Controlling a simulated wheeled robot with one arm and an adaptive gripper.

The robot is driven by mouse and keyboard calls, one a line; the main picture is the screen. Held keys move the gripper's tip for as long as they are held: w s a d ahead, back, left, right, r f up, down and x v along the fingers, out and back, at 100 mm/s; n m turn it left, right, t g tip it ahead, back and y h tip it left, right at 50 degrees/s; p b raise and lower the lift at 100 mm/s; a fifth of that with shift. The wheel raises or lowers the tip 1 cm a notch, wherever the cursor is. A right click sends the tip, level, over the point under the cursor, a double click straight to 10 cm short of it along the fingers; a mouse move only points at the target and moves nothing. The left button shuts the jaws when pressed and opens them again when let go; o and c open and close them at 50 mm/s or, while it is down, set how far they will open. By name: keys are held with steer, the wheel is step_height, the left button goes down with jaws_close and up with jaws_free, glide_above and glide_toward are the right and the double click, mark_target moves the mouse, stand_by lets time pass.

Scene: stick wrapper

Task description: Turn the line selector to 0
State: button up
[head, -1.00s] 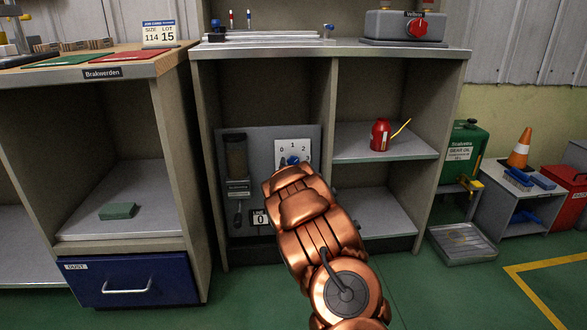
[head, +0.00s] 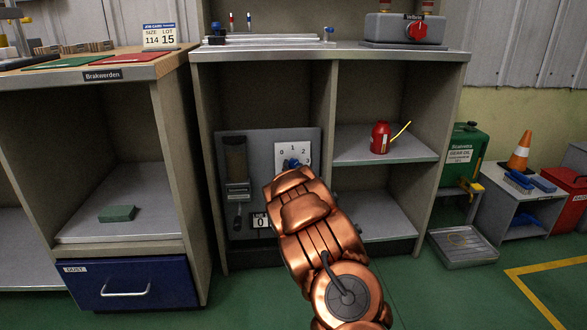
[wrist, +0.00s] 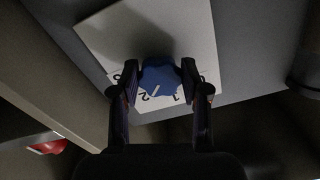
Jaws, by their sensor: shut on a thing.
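The line selector is a blue knob (head: 292,163) on a white dial plate (head: 283,148) marked 0 to 3, fixed to a grey panel in the left bay of the bench. In the wrist view the knob (wrist: 159,77) sits between the two dark fingers of my gripper (wrist: 160,82), which is shut on it. The dial appears upside down there. A short white mark on the knob points near the 2, toward the side of the 1. My copper arm hides the lower part of the dial in the head view.
A small card reading 0 (head: 260,221) and a dark-framed hopper (head: 236,160) are on the same panel, left of my arm. A red oil can (head: 380,137) stands on the right shelf. The bay's divider (head: 330,110) is close on the right.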

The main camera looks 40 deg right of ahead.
steer(key=shift+c, duration=0.6)
steer(key=shift+r+n+p, duration=0.1)
steer(key=shift+n+p, duration=0.2)
steer(key=shift+p, duration=0.2)
steer(key=shift+n+p, duration=1)
steer(key=n+p, duration=0.2)
steer(key=n, duration=0.3)
steer(key=shift+s+d, duration=0.1)
steer(key=shift+s, duration=0.05)
steer(key=n, duration=0.5)
steer(key=shift+n, duration=0.4)
steer(key=n, duration=0.4)
steer(key=shift+d, duration=0.1)
steer(key=shift+r+n, duration=0.1)
steer(key=shift+n, duration=0.2)
